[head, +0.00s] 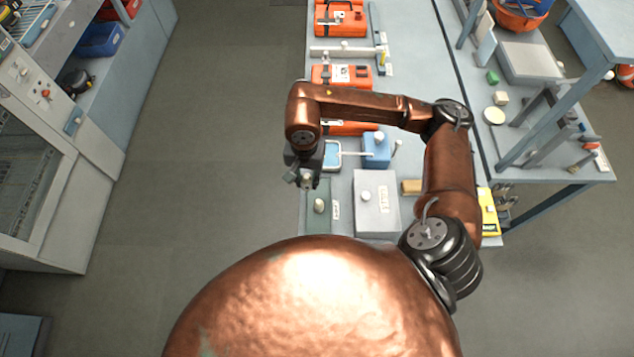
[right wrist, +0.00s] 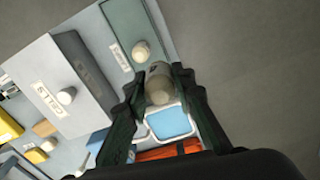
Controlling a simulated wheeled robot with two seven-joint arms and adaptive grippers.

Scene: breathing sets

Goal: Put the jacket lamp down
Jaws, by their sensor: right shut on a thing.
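My right gripper (head: 305,178) is above the left edge of the bench, near the green labelled plate (head: 318,222). In the right wrist view its two dark fingers (right wrist: 158,84) are shut on a small grey and beige cylinder (right wrist: 159,93), which looks like the jacket lamp. In that view the lamp overlaps the space between the green plate (right wrist: 127,22) and a blue-faced tray (right wrist: 172,123). I cannot tell its exact height. A pale round knob (right wrist: 141,51) shows on the green plate. My left gripper is not in view.
A grey box (head: 376,218) labelled CELLS stands right of the green plate. A blue box (head: 376,152) and several orange cases (head: 341,76) lie farther back. A wooden block (head: 411,187) and a yellow item (head: 488,212) are to the right. Open floor lies left of the bench.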

